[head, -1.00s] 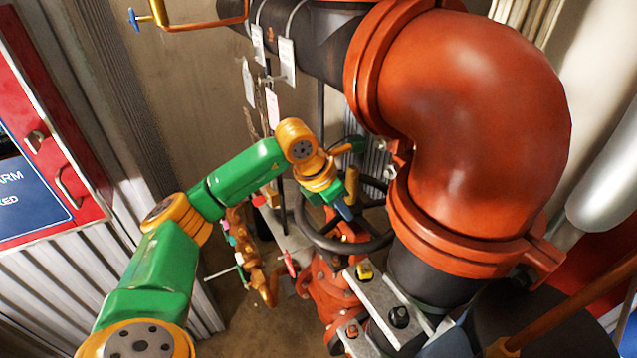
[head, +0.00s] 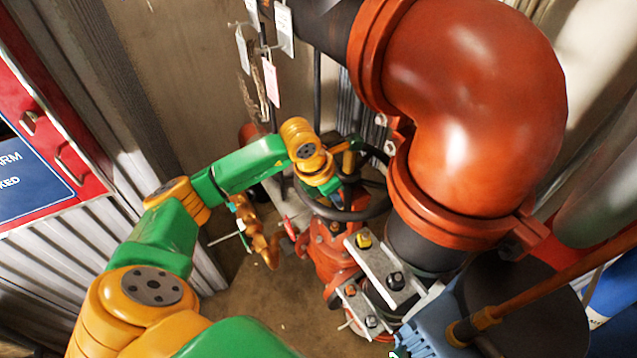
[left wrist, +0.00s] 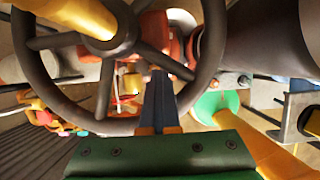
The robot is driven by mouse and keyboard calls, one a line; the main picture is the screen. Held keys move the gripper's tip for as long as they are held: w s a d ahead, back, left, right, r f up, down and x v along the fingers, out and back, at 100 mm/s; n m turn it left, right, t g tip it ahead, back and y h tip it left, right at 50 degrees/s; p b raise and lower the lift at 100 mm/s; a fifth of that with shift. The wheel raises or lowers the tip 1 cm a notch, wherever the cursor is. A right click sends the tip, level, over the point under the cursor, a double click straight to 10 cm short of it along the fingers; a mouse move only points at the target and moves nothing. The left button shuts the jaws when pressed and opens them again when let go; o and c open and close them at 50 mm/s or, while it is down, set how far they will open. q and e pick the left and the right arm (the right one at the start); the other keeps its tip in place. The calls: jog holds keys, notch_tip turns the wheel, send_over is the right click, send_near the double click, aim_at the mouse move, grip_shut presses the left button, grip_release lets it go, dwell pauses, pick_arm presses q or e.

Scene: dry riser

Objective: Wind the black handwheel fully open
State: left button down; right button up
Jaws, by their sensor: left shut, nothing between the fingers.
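The black handwheel (head: 362,214) sits beside the large red pipe elbow, partly covered by my left arm in the head view. In the left wrist view the handwheel (left wrist: 36,68) fills the upper left, with its hub and spokes showing. My left gripper (head: 341,193) is at the wheel; its fingertips are hard to make out in the head view. In the left wrist view the left gripper (left wrist: 159,78) is shut, with its dark fingers together and nothing held. They cross in front of the near rim, tips by a spoke; I cannot tell whether they touch. My right gripper is not in view.
The red pipe elbow (head: 475,100) stands close on the right of the wheel. A grey bolted bracket (head: 384,268) is below it. Paper tags (head: 271,82) hang above. A red cabinet (head: 60,130) is at the left. Bare floor (head: 250,310) shows below my arm.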

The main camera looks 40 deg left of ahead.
aim_at(351, 205)
pick_arm(q)
jog(key=shift+w+d+r, duration=0.15)
jog(key=shift+d, duration=0.65)
jog(key=shift+w+d+r, duration=0.1)
jog(key=shift+d, duration=0.65)
jog(key=shift+a, duration=0.1)
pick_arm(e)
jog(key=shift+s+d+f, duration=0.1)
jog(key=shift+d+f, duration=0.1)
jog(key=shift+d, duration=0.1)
pick_arm(q)
jog(key=shift+a, duration=0.1)
